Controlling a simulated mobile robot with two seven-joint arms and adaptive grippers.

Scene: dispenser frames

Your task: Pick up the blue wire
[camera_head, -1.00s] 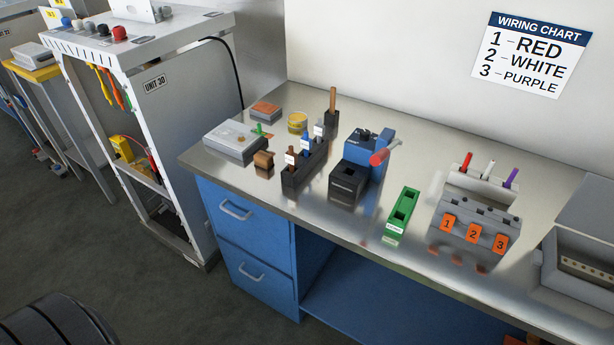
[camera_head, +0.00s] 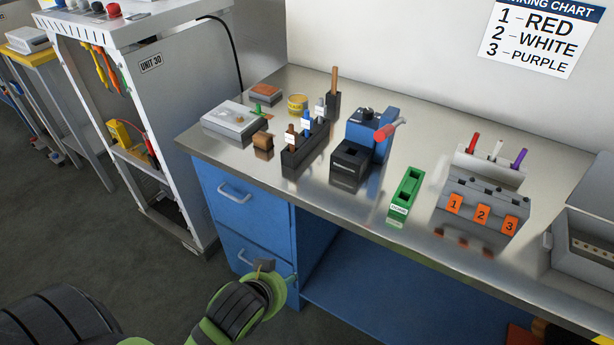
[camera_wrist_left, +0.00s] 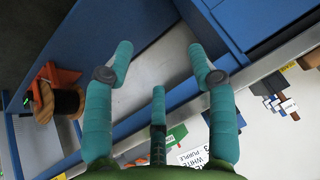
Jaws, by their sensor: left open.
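The blue wire (camera_head: 306,122) stands upright in a black holder (camera_head: 304,155) on the metal workbench in the head view. It has a white label and stands between a brown wire (camera_head: 291,138) and a grey wire (camera_head: 319,111). My left gripper (camera_wrist_left: 160,65) is open and empty in the left wrist view, its teal fingers spread apart. In the head view, my left arm (camera_head: 240,310) is below the bench's front edge, in front of the blue drawers and well short of the holder. My right gripper is not in view.
A black and blue device (camera_head: 362,150) with a red handle stands right of the holder. A green block (camera_head: 406,193) and a numbered terminal block (camera_head: 482,212) are further right. A grey box (camera_head: 225,120) is to the left. The bench edge and drawers (camera_head: 238,200) lie near my arm.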

